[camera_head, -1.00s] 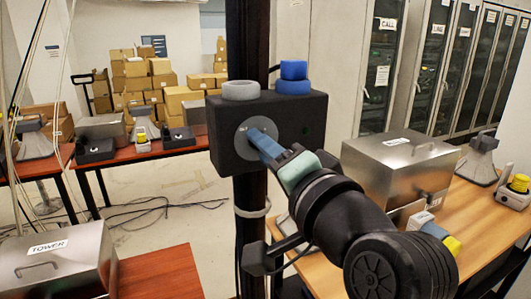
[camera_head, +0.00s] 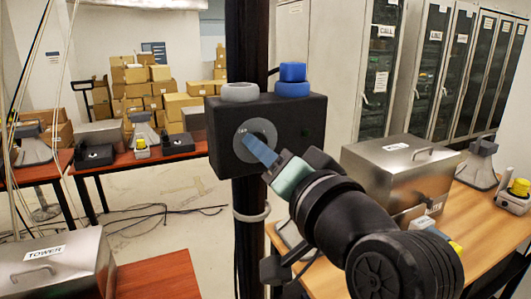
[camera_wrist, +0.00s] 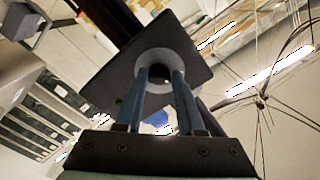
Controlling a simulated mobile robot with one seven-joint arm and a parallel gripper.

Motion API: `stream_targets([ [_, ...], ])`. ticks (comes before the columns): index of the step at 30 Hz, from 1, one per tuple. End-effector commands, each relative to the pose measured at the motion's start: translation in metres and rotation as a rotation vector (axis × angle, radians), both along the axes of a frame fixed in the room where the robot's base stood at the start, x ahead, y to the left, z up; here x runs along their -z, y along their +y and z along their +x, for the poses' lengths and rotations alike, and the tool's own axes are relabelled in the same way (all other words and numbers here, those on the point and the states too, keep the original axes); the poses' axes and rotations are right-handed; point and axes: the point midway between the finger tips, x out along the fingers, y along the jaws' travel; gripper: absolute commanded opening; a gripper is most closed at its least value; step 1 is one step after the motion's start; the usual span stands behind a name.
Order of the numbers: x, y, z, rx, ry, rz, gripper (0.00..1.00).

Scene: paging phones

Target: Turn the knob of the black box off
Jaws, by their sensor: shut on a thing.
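The black box (camera_head: 285,112) is fixed to a dark upright post. It also shows tilted in the wrist view (camera_wrist: 120,80). A round grey disc (camera_head: 240,154) sits on its front face around the knob. My gripper (camera_head: 251,139) reaches the disc from the lower right with its blue fingers. In the wrist view my gripper (camera_wrist: 160,76) has one finger on each side of the small dark knob (camera_wrist: 160,71) and is shut on it. In the head view the fingers hide most of the knob. A small dark green spot (camera_head: 305,132) shows on the front face.
A blue button (camera_head: 292,73) and a grey ring (camera_head: 240,90) are on top of the box. A metal case (camera_head: 405,170) stands on the wooden table at right, close to my arm. A metal case labelled TOWER (camera_head: 55,268) is at lower left.

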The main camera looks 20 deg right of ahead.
Motion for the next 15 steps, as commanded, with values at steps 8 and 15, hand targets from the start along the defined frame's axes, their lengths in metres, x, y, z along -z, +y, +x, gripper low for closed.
stream_targets([
  [8,0.0006,-0.0001,0.0000,0.000,0.001,-0.001,0.63],
  [15,0.0003,0.0000,0.0000,0.001,0.001,0.000,0.68],
])
